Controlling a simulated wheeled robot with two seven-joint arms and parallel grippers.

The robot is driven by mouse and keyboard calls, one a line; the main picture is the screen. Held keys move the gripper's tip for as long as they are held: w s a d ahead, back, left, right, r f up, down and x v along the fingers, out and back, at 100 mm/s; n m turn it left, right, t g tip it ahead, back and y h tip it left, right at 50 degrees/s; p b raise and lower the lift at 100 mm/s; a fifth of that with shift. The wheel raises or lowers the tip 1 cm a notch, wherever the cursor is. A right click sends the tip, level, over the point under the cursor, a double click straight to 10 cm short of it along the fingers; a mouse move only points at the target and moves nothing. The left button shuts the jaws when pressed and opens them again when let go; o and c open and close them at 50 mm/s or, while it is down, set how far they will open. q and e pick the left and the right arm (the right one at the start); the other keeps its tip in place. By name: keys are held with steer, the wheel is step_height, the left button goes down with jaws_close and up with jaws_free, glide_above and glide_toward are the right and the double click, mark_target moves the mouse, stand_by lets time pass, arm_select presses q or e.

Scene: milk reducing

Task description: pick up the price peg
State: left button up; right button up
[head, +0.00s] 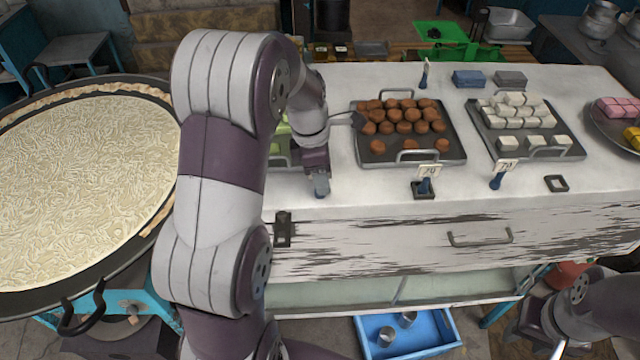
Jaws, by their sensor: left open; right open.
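One price peg (425,182), blue with a white sign marked 70, stands in a dark square holder in front of the brown sweets. Another price peg (499,178) with a similar sign stands tilted in front of the white sweets, left of an empty holder (556,184). A third peg (424,76) is at the counter's far edge. My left gripper (320,186) points down at the counter, left of the brown sweets, apart from these pegs. Its fingers are largely hidden by its own body. My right gripper (540,338) is low at the right, below the counter front, away from the pegs.
A large pan (80,200) is at the left. A blue tray (440,335) lies below.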

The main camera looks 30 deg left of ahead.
arm_select(q)
jaws_close()
steer(key=shift+r, duration=0.1)
